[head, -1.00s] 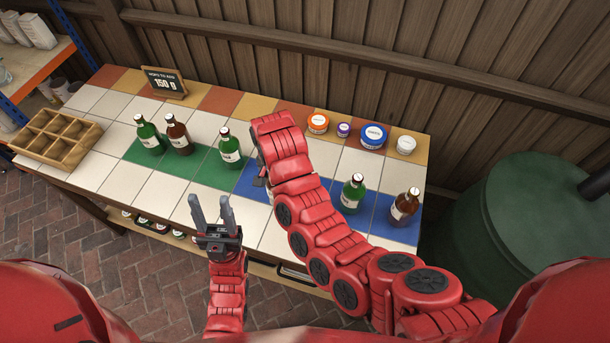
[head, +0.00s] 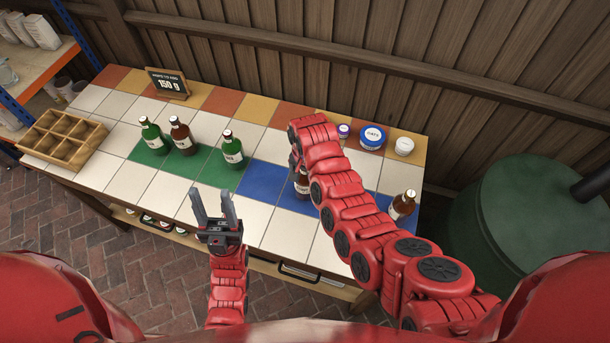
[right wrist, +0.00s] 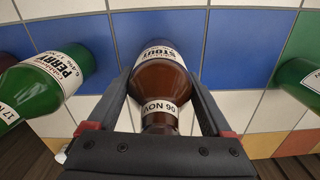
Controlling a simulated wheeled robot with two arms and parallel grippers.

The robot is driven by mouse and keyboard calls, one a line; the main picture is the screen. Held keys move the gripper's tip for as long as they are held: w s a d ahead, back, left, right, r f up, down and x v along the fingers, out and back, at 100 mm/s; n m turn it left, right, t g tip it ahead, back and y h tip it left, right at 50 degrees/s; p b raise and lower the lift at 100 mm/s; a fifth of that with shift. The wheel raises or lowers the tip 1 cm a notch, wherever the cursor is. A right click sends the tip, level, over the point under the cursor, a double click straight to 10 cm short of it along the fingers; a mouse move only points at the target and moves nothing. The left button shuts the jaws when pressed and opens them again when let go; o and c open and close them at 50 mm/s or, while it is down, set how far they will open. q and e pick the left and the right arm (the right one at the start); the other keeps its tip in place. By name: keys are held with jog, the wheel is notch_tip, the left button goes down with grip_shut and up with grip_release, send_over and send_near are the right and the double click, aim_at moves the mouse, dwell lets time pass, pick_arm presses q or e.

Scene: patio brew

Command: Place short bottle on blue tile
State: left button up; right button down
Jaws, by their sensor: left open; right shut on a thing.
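A brown bottle with a white stout label (head: 302,184) is over the blue tiles (head: 262,183). My right gripper (right wrist: 158,82) is shut on this bottle, one finger on each side, and the neck points toward the wrist. The bottle is upright in the head view, where my right arm covers part of it. I cannot tell whether its base touches the tile. The blue tiles show on both sides of it in the right wrist view (right wrist: 225,40). My left gripper (head: 213,200) is open and empty above the table's front edge.
A green perry bottle (right wrist: 50,80) stands beside the held bottle; my arm hides it in the head view. A brown bottle (head: 402,205) stands at the right end. Green bottles (head: 232,150) and a brown one (head: 181,136) are on green tiles. Tubs (head: 371,138) line the back.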

jog(key=shift+f, duration=0.2)
grip_release()
jog(key=shift+r, duration=0.2)
jog(key=shift+w+r+b, duration=0.1)
jog(key=shift+r+b, duration=0.3)
notch_tip(320, 180, up, 5)
jog(key=shift+f+b, duration=0.1)
jog(key=shift+b, duration=0.6)
notch_tip(320, 180, up, 6)
jog(key=p, duration=0.3)
jog(key=shift+f, duration=0.1)
jog(key=shift+r+p, duration=0.3)
